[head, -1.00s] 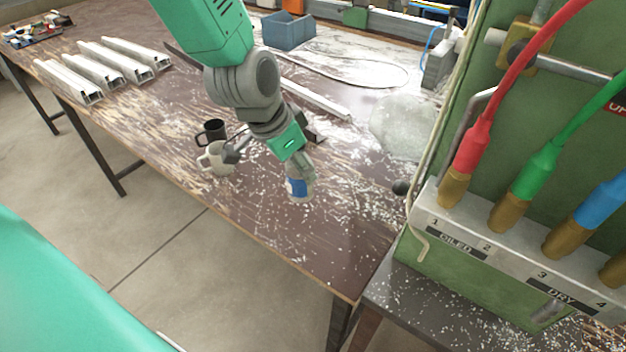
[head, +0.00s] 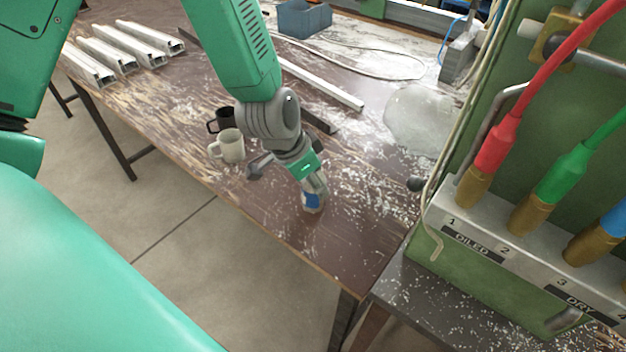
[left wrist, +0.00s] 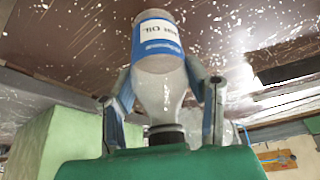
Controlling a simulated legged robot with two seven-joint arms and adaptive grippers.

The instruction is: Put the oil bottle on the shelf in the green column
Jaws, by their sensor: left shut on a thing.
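The oil bottle (head: 311,203), clear with a blue and white label, is in my left gripper (head: 316,187), low over the brown table near its front edge. I cannot tell whether its base touches the table. In the left wrist view the bottle (left wrist: 160,55) sits between the two fingers of the left gripper (left wrist: 165,100), which are shut on it; "OIL" shows on its label. The green column (head: 590,120) stands at the right, with a grey ledge (head: 480,250) marked OILED and DRY. I cannot make out another shelf. My right gripper is not in view.
Several profiles (head: 95,62) lie at the far left.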

